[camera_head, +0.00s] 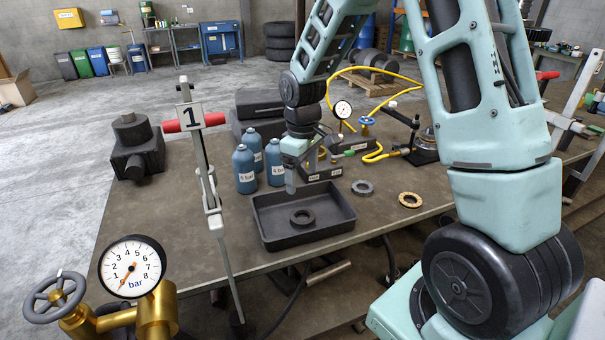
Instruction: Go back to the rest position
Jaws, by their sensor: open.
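My gripper (290,186) hangs above the back of a black tray (335,227), pointing down. Nothing shows held in it. The fingers are small and seen edge-on in this view. My arm reaches in from the right and bends down over the table (160,220). A dark ring (303,217) lies inside the tray, below and in front of the gripper, apart from it.
Blue bottles (245,170) stand left of my gripper. A gauge (343,110) on a block with yellow hose stands behind it. A grey ring (362,188) and a brass ring (410,200) lie right of the tray. An upright clamp (205,165) rises at the left front.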

